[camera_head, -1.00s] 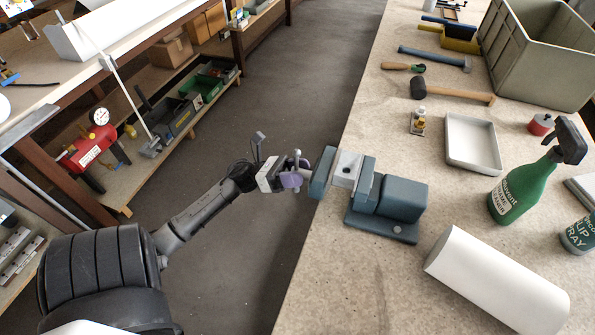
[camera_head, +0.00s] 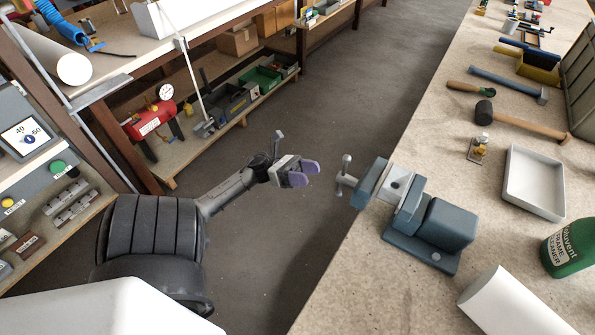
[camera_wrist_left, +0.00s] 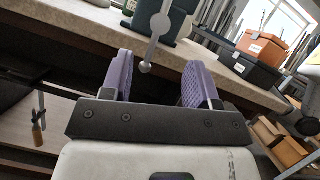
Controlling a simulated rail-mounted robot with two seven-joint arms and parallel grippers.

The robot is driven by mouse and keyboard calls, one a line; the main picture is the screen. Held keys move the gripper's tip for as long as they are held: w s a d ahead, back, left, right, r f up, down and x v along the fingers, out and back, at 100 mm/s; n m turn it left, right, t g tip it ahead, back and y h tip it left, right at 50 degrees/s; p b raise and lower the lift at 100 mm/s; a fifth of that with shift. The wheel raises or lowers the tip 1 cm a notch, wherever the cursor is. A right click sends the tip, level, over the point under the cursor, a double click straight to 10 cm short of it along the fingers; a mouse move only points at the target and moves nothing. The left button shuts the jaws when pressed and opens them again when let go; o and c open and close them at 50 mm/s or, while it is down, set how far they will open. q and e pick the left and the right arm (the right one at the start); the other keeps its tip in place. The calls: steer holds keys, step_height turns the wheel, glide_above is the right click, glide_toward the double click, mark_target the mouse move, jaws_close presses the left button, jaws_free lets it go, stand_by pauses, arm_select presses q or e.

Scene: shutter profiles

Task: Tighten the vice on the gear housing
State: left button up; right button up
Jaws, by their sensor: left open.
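The blue-grey vice (camera_head: 428,222) stands on the edge of the bench. The light grey gear housing (camera_head: 396,186) sits between its jaws; I cannot tell how firmly it is clamped. The vice handle (camera_head: 345,178) sticks out past the bench edge, its bar close to upright with a ball at the end. My left gripper (camera_head: 311,173), with purple finger pads, is open and empty to the left of the handle, with a gap between them. In the left wrist view the handle (camera_wrist_left: 153,42) shows beyond and between the open fingers (camera_wrist_left: 158,80). My right gripper is not in view.
On the bench (camera_head: 345,285) are a white roll (camera_head: 515,305), a green solvent bottle (camera_head: 570,248), a white tray (camera_head: 533,182), a mallet (camera_head: 520,120) and other tools. The floor aisle left of the bench is clear around my left gripper.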

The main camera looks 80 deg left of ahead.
arm_select(q)
steer(key=shift+v, duration=1.5)
